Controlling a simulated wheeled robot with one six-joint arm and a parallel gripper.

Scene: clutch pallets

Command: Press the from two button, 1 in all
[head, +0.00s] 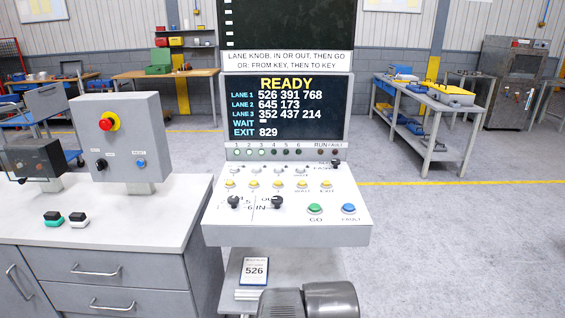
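The control console (286,233) stands in the middle of the head view, with a sloped white panel. Its upper row has several small white buttons; the second from the left (257,169) looks like the from two button, but its label is too small to read surely. Below is a row of yellow buttons, the second (253,184) above the left knob area. The screen (290,107) reads READY, lane 1 526 391 768, lane 2 645 173, lane 3 352 437 214, WAIT with a dash, EXIT 829.
Two black knobs (277,202), a green GO button (314,208) and a blue FAULT button (348,208) sit lower on the panel. A 526 card (255,270) is below. A grey cabinet (100,220) with a red-button box (125,135) stands left.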

